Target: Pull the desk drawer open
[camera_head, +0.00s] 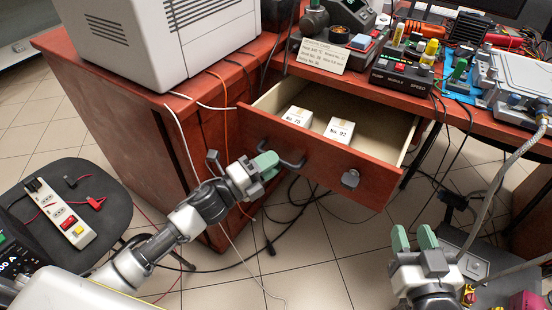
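The desk drawer (330,168) is pulled out from under the red-brown desk, and its pale inside shows. A dark bar handle (291,162) is on the left of its front, and a metal lock (350,179) is on the right. My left gripper (266,163) is at the left part of the handle, its green fingertips close together. The fingers overlap the handle in this view, so I cannot tell whether they grip it. My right gripper (414,238) is open and empty, low at the right, apart from the drawer.
Two small white boxes (297,116) (339,130) lie in the drawer. A large white machine (160,35) and several tools stand on the desk (85,66). Cables hang by the drawer. A dark stool (100,190) with a power strip stands left. A grey hose (500,175) hangs right.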

